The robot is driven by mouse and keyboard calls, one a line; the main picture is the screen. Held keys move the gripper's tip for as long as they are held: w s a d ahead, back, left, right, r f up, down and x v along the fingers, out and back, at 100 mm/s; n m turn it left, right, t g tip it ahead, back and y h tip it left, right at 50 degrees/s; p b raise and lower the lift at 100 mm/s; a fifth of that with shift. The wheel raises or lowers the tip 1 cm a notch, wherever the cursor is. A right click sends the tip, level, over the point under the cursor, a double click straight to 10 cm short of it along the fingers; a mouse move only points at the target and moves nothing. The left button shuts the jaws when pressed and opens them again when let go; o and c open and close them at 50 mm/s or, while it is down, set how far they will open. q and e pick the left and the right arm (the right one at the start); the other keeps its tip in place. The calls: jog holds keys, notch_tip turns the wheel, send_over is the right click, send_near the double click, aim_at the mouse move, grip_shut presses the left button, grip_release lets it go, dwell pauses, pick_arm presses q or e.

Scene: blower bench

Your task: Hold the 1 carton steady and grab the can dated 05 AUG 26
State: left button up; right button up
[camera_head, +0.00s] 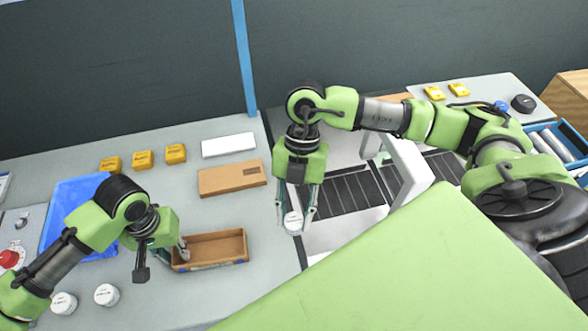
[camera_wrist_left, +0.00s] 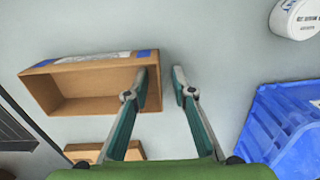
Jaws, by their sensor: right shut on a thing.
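An open brown carton (camera_head: 246,247) lies on the grey bench; it also shows in the left wrist view (camera_wrist_left: 75,102), with blue and white marks along one edge. No number on it is readable. My left gripper (camera_head: 178,252) is at its left end. In the left wrist view my left gripper (camera_wrist_left: 162,88) is open, one finger inside the carton's end wall and one outside, with a gap between them. My right gripper (camera_head: 295,222) is shut on a white can (camera_head: 293,222) above the bench's right edge. Its date is not readable.
Two white cans (camera_head: 64,303) (camera_head: 106,295) stand at the front left; one lid shows print (camera_wrist_left: 297,18) too small to read. A blue tray (camera_head: 52,232) is behind them. Yellow boxes (camera_head: 142,158), a brown flat carton (camera_head: 232,178) and a white block (camera_head: 228,145) lie behind. Dark rollers (camera_head: 350,192) are right.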

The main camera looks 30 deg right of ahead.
pick_arm(q)
jog(key=shift+r, duration=0.1)
notch_tip(320, 180, up, 12)
dwell(0.5)
